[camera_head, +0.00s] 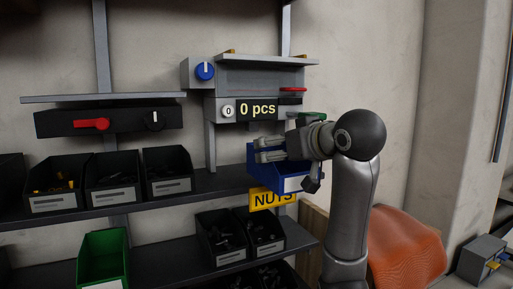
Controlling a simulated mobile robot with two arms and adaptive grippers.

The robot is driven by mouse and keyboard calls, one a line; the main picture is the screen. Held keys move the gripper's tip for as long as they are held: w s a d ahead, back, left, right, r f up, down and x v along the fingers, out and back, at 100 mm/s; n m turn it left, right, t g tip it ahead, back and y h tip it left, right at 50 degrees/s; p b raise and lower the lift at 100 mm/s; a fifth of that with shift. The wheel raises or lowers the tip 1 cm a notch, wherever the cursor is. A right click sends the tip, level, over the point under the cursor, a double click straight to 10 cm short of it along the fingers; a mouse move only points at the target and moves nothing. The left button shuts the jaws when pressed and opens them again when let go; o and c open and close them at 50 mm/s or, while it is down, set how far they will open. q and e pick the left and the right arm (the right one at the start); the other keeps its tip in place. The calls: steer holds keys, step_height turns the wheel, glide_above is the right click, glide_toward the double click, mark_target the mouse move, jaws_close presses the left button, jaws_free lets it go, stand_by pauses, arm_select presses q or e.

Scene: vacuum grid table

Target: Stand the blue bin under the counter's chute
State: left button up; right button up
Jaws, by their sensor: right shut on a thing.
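The blue bin (264,177) is at the right end of the upper shelf, below the counter. My right gripper (262,150) is shut on the blue bin and covers part of it. The counter (262,80) is a grey unit on the wall with a blue knob (205,71), a red lever (293,89) and a display reading "0 pcs" (257,109). The chute is not clearly visible behind my gripper and arm. I cannot tell whether the bin touches the shelf. My left gripper is not in view.
Several black bins (113,178) stand on the upper shelf (205,184) at the left. A green bin (103,256) and black bins (221,235) are on the lower shelf. A yellow "NUTS" label (272,200) hangs below the blue bin. An orange object (408,250) is at the right.

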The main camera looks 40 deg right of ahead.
steer(key=w+d+p, duration=0.1)
steer(key=w, duration=0.1)
steer(key=w+p, duration=0.1)
steer(key=w, duration=0.2)
steer(key=w+d+p, duration=0.1)
steer(key=w, duration=0.2)
steer(key=shift+w+d+r, duration=0.1)
steer(key=shift+d, duration=0.25)
steer(key=shift+w+d, duration=0.1)
steer(key=shift+w, duration=0.25)
steer(key=w+p, duration=0.1)
steer(key=w, duration=0.1)
steer(key=w+d+p, duration=0.1)
steer(key=shift+w+r, duration=0.1)
steer(key=shift+w, duration=0.3)
steer(key=shift+f, duration=0.65)
steer(key=shift+f+p, duration=0.2)
steer(key=shift+p, duration=0.1)
steer(key=shift+s+f, duration=0.1)
steer(key=shift+s, duration=0.05)
